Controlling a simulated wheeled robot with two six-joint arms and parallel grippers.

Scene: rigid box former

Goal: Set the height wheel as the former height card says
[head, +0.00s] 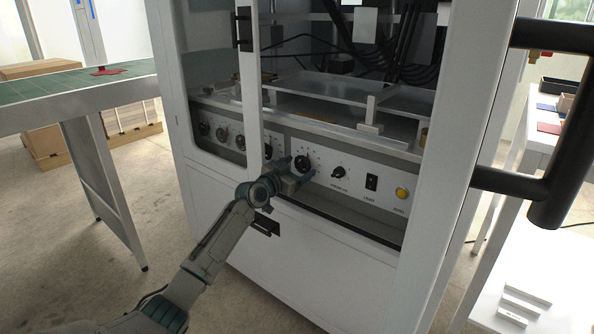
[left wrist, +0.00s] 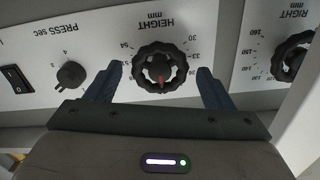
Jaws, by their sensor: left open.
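The height wheel (left wrist: 160,68) is a black, lobed knob with a red mark, on a white panel labelled HEIGHT mm. In the left wrist view the lettering is upside down and the red mark points down toward my palm; the number there is not readable. The wheel also shows in the head view (head: 302,163). My left gripper (left wrist: 158,82) is open, with one blue-grey finger on each side of the wheel and gaps between. In the head view my left gripper (head: 298,180) is at the panel, just below the wheel. I cannot identify the height card.
The PRESS sec knob (head: 338,172), a black switch (head: 371,182) and a yellow button (head: 402,193) sit right of the wheel. The RIGHT mm wheel (left wrist: 293,58) is beside it in the wrist view. A white frame post (head: 251,90) stands close left of my gripper.

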